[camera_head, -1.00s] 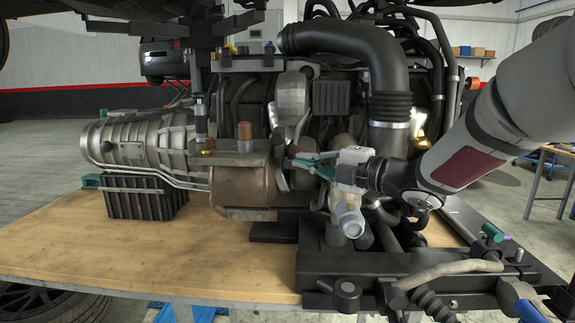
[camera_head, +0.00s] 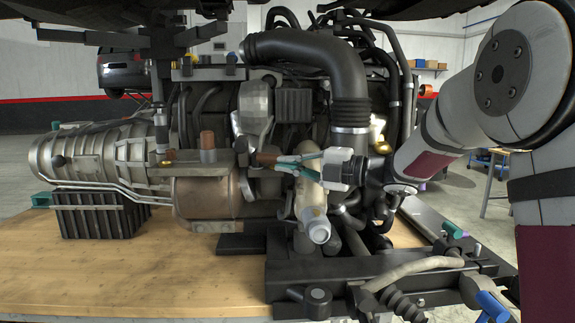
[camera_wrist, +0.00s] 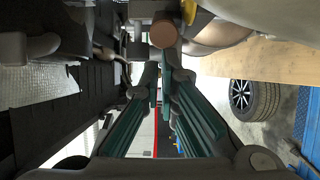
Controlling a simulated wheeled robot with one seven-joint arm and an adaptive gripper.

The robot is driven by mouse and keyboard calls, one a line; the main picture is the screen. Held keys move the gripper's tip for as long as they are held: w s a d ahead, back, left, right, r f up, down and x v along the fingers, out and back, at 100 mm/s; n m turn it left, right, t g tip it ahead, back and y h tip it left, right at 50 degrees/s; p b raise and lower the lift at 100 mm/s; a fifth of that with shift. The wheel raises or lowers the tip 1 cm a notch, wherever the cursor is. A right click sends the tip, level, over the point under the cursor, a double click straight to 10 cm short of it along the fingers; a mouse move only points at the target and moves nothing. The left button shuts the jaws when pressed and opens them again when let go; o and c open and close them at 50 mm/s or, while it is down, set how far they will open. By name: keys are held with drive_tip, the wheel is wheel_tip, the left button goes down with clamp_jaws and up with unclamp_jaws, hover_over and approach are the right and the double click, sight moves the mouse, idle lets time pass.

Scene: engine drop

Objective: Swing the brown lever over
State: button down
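In the wrist view the round end of the lever (camera_wrist: 164,31) faces the camera, just above the fingertips. My gripper (camera_head: 283,163) points left at it, with its green-lined fingers a little apart. The wrist view shows my gripper (camera_wrist: 160,72) with a narrow gap and nothing between the fingers. I cannot tell whether a fingertip touches the lever.
An upright brown cylinder (camera_head: 208,141) stands on the engine further left. A thick black hose (camera_head: 345,70) arches above my gripper, and a pale pipe fitting (camera_head: 313,215) sits just below it. The wooden table top (camera_head: 130,270) is clear at front left.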

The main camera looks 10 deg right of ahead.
drive_tip(key=shift+w+d+t, duration=0.3)
drive_tip(key=shift+w+d, duration=0.1)
drive_tip(key=shift+d, duration=0.35)
drive_tip(key=s+a+v, duration=0.1)
drive_tip(key=v, duration=1)
drive_tip(key=w+d+r+m+t+h, duration=0.3)
drive_tip(key=r+m+t+h, duration=0.3)
drive_tip(key=m+h, duration=0.25)
drive_tip(key=s+d+f+m+g+h, duration=0.2)
drive_tip(key=s+d+f+m+h, duration=0.15)
drive_tip(key=s+m+h, duration=0.65)
drive_tip(key=s+a+f+m+g+y, duration=0.1)
drive_tip(key=s+a+f+m+g, duration=0.1)
drive_tip(key=s+f, duration=0.3)
drive_tip(key=s+a+f+m+g+y, duration=0.1)
drive_tip(key=s+a+f+m+g, duration=0.2)
drive_tip(key=s, duration=0.8)
drive_tip(key=s+a+f+m+g+y, duration=0.1)
drive_tip(key=s+a+f+m+g, duration=0.2)
drive_tip(key=s+f+m+g, duration=0.2)
drive_tip(key=s+f+m, duration=0.1)
drive_tip(key=s+f, duration=0.2)
drive_tip(key=s, duration=0.1)
